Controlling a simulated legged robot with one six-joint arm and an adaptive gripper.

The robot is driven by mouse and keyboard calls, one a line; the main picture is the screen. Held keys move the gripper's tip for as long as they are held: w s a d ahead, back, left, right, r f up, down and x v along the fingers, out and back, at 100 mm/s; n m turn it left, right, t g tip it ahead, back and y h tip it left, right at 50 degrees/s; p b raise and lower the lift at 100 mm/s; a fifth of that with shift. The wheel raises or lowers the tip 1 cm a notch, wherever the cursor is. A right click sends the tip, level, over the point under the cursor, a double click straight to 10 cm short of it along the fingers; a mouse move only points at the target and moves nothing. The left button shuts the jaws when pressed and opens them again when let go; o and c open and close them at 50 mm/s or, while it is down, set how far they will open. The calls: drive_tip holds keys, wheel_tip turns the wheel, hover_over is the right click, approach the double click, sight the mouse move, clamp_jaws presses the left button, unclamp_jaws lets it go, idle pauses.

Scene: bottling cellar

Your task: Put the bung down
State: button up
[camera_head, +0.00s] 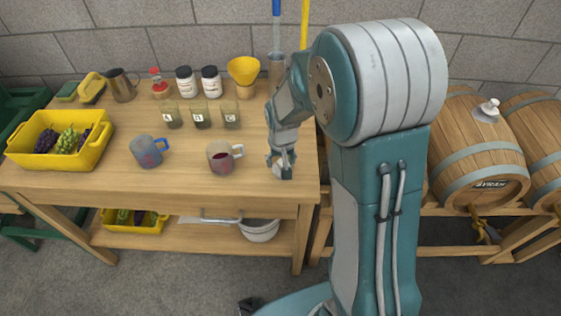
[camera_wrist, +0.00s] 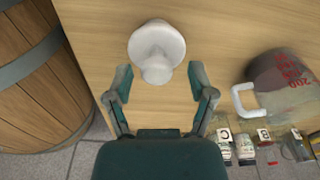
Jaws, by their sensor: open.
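A white bung (camera_wrist: 157,45) with a rounded wide end and a narrower end shows in the wrist view over the wooden table top (camera_wrist: 215,25). It appears to rest on the table near its edge. My gripper (camera_wrist: 158,83) is open, with its fingers apart on either side of the bung's narrower end and visible gaps to both. In the head view my gripper (camera_head: 280,165) is low over the right end of the workbench (camera_head: 180,188), and the bung there is mostly hidden by the fingers. Another white bung (camera_head: 488,110) sits on top of the nearer barrel (camera_head: 478,150).
A measuring jug with a white handle (camera_head: 222,157) holds dark red liquid left of my gripper. A blue-handled jug (camera_head: 147,152), labelled glasses (camera_head: 200,118) and a yellow grape crate (camera_head: 60,158) stand further left. Barrels stand beyond the table's right edge.

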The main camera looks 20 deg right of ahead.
wheel_tip(320, 180, up, 11)
drive_tip(key=s, duration=0.1)
drive_tip(key=s+r+t, duration=0.1)
drive_tip(key=s+r, duration=0.2)
drive_tip(key=s, duration=0.3)
drive_tip(key=s+r+n+t, duration=0.1)
drive_tip(key=s+r, duration=0.3)
drive_tip(key=s, duration=0.3)
drive_tip(key=s+r+t, duration=0.2)
drive_tip(key=s+r, duration=0.1)
drive_tip(key=s, duration=0.4)
drive_tip(key=shift+r, duration=0.25)
